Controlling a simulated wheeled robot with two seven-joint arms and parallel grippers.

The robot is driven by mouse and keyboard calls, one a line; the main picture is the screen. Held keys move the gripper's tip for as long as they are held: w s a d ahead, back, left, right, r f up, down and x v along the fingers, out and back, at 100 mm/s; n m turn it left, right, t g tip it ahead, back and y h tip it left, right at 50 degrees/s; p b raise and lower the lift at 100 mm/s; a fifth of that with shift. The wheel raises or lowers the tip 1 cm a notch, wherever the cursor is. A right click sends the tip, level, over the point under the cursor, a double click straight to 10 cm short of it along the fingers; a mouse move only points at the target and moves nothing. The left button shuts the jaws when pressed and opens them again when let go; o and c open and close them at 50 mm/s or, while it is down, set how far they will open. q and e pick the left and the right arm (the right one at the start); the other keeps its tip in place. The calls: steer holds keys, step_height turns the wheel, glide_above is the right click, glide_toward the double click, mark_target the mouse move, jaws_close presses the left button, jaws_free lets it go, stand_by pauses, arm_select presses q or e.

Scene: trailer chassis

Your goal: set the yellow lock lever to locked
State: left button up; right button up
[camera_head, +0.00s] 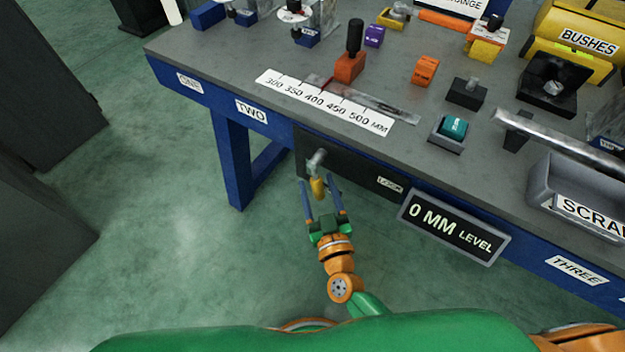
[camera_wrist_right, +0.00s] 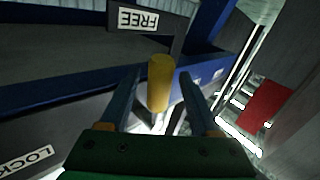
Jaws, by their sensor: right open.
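The yellow lock lever (camera_head: 318,188) hangs from a grey metal pivot on a black panel (camera_head: 345,176) at the bench's front. Its yellow grip (camera_wrist_right: 160,82) also shows in the right wrist view. My right gripper (camera_head: 317,181) is open, with one finger on each side of the grip. In the wrist view, gaps show between the grip and both fingers. A LOCK label (camera_head: 390,185) is on the panel to the right of the lever. A FREE label (camera_wrist_right: 138,19) shows upside down in the wrist view. My left gripper is not in view.
The blue-edged workbench (camera_head: 225,102) stands above and around the panel. A display (camera_head: 452,226) reading 0 MM LEVEL hangs to the panel's right. A blue bench leg (camera_head: 232,160) stands to the left. The green floor in front is clear.

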mark_target(315, 177)
steer(key=shift+w+a, duration=0.2)
steer(key=shift+w, duration=1.35)
jaws_close()
